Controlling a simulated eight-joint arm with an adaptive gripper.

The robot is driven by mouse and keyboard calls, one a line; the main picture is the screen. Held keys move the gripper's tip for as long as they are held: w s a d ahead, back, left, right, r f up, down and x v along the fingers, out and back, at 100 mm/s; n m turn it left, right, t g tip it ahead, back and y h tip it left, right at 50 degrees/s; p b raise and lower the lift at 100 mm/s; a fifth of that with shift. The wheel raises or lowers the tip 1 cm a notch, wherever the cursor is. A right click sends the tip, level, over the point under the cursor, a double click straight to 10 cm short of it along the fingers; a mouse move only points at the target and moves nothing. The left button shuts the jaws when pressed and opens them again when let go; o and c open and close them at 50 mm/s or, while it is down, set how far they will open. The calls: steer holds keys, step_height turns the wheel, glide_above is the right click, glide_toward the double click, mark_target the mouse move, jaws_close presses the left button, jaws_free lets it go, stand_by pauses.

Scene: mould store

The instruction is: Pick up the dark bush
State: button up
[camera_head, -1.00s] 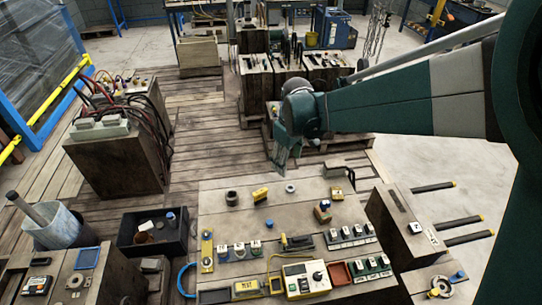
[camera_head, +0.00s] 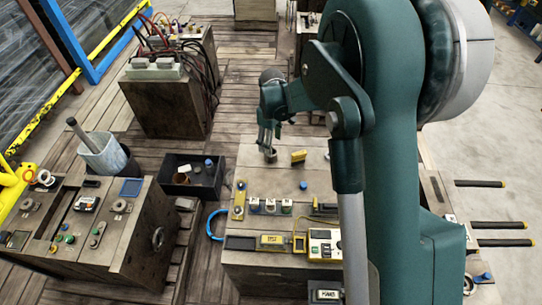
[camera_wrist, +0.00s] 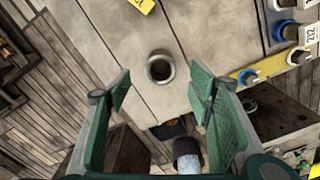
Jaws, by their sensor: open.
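The dark bush (camera_head: 270,156) is a short, dark grey ring standing upright on the wooden bench top (camera_head: 262,180), near its far left part. In the wrist view the bush (camera_wrist: 160,67) shows its round open bore, centred left to right between the fingers and a little beyond the tips. My gripper (camera_head: 268,138) hangs just above the bush, pointing down. In the wrist view my gripper (camera_wrist: 161,92) has its two green fingers wide apart with nothing between the pads. I cannot tell the exact height left between tips and bush.
A yellow block (camera_head: 299,156) stands close to the right of the bush. A blue-topped piece (camera_head: 303,185) and a yellow strip (camera_head: 239,200) are nearer. A black bin (camera_head: 178,187) and a bucket (camera_head: 108,160) stand left. My arm hides the bench's right side.

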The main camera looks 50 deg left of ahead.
steer(key=shift+s+a+f, duration=0.1)
steer(key=shift+s+f, duration=0.05)
steer(key=shift+f, duration=1.3)
steer(key=shift+f+b, duration=0.4)
steer(key=shift+f, duration=2.2)
steer(key=c, duration=1.3)
